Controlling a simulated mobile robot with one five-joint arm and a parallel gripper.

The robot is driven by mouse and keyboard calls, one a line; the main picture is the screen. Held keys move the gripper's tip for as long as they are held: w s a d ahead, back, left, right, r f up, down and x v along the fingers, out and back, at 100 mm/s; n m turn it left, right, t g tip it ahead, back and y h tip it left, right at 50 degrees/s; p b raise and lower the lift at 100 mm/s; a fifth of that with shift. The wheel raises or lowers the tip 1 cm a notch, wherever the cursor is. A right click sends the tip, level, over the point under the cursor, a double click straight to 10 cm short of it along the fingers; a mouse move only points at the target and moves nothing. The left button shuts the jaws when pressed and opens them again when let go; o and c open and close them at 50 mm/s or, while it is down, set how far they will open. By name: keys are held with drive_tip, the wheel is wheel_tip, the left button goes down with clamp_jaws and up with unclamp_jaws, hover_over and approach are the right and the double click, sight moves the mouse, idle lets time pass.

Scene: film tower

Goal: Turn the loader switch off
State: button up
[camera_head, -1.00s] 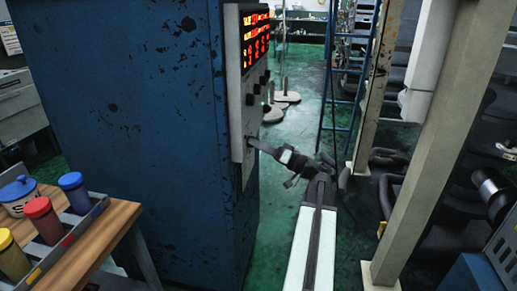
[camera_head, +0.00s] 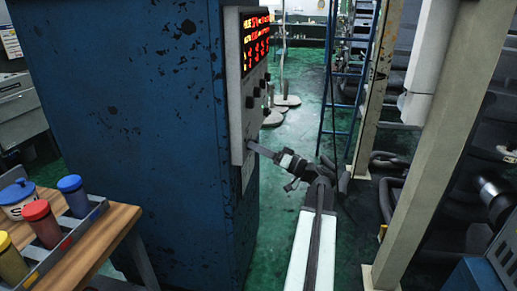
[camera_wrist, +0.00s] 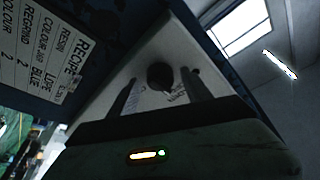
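A dark round knob (camera_wrist: 160,75), which I take to be the loader switch, sits on the pale panel face in the wrist view. A small label (camera_wrist: 178,94) lies beside it, its words too small to read. My gripper (camera_wrist: 160,80) is open, with one finger on each side of the knob; contact cannot be told. In the head view my gripper (camera_head: 251,148) reaches the lower part of the grey control panel (camera_head: 236,120) on the blue cabinet, and the switch is hidden there. Several dark knobs and a red and orange lit display (camera_head: 256,38) are higher on the panel.
The blue cabinet (camera_head: 120,110) fills the left. A wooden table (camera_head: 100,243) with a tray of coloured jars stands in front of it. A pale post (camera_head: 435,150) and a blue ladder (camera_head: 343,75) stand right. Green floor lies between. A recipe sign (camera_wrist: 55,55) hangs beside the panel.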

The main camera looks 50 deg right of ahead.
drive_tip(key=b+v, duration=0.2)
drive_tip(key=v, duration=0.5)
drive_tip(key=shift+s+d, duration=0.15)
drive_tip(key=shift+s, duration=0.2)
drive_tip(key=shift+f, duration=0.15)
